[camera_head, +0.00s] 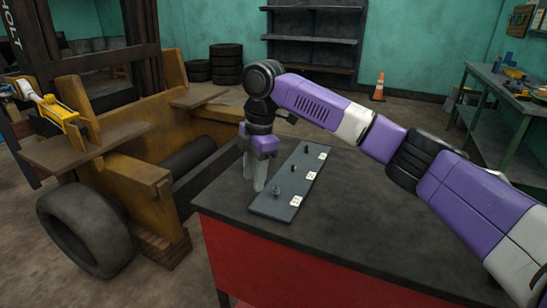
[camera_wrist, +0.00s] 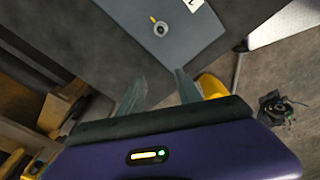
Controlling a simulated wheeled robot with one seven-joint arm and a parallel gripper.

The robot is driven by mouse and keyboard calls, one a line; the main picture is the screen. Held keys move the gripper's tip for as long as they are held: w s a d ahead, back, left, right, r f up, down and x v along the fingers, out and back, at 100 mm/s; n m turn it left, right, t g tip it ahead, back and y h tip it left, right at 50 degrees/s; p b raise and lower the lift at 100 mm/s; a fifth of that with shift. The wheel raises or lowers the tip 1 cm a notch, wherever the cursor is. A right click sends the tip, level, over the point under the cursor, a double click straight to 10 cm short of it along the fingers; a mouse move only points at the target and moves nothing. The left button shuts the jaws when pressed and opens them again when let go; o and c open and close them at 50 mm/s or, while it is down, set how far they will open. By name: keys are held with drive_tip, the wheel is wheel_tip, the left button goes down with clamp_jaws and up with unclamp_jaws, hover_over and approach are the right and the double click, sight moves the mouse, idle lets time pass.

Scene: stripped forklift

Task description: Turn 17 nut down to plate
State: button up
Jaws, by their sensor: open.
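A dark grey plate (camera_head: 268,208) lies on the black-topped red bench (camera_head: 330,225). Several small upright studs or nuts stand along it, including a near one (camera_head: 277,190) and a middle one (camera_head: 292,168). White number labels lie beside them, too small to read surely. My gripper (camera_head: 260,184) points down at the plate's left edge, open and empty. In the wrist view, the open fingers (camera_wrist: 158,88) are apart from a round nut or stud with a yellow mark (camera_wrist: 160,28), near a corner of the plate (camera_wrist: 195,40). Which nut is 17 cannot be told.
A yellow stripped forklift (camera_head: 125,170) with a black tyre (camera_head: 88,230) stands left of the bench. Dark shelves (camera_head: 312,40), stacked tyres (camera_head: 226,62) and an orange cone (camera_head: 379,88) are at the back. The bench top right of the plate is clear.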

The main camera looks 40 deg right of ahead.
sight(275, 190)
drive_tip(key=shift+g+h, duration=0.5)
drive_tip(key=d+r, duration=0.1)
drive_tip(key=s+d+r, duration=0.1)
drive_tip(key=d, duration=0.1)
drive_tip(key=s+d+r, duration=0.1)
drive_tip(key=d, duration=0.1)
drive_tip(key=shift+s+r, duration=0.2)
drive_tip(key=shift+s, duration=0.05)
drive_tip(key=shift+f, duration=3.8)
